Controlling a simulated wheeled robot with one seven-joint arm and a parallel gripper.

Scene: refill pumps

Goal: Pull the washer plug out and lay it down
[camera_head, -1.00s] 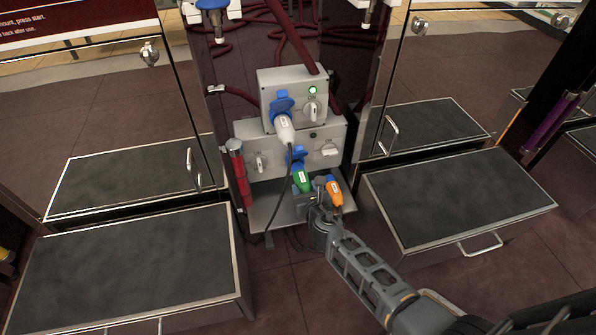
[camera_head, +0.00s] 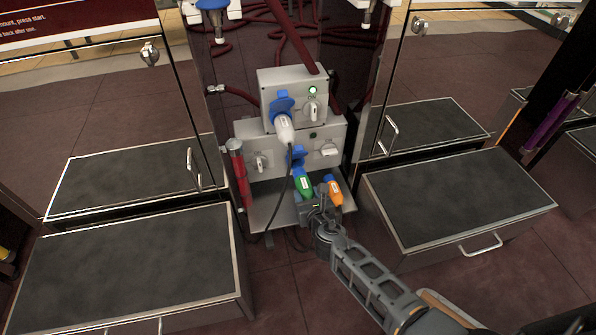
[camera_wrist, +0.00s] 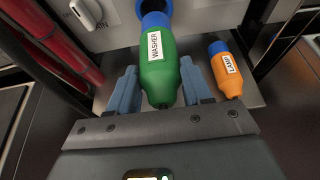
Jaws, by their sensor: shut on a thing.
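The green washer plug (camera_wrist: 160,70) has a blue collar and a white WASHER label; it also shows in the head view (camera_head: 304,187). My gripper (camera_wrist: 160,88) is shut on it, with one finger on each side of the green body. The plug's blue end points at the blue lower socket (camera_head: 298,153) on the grey box. A dark opening shows just past the collar in the wrist view; I cannot tell whether the tip is still inside. The shelf (camera_head: 268,213) lies below the socket.
An orange LAMP plug (camera_wrist: 227,70) lies on the shelf to the right of the washer plug. A white plug (camera_head: 285,129) sits in the upper socket, its dark cable hanging down past the left of the green plug.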

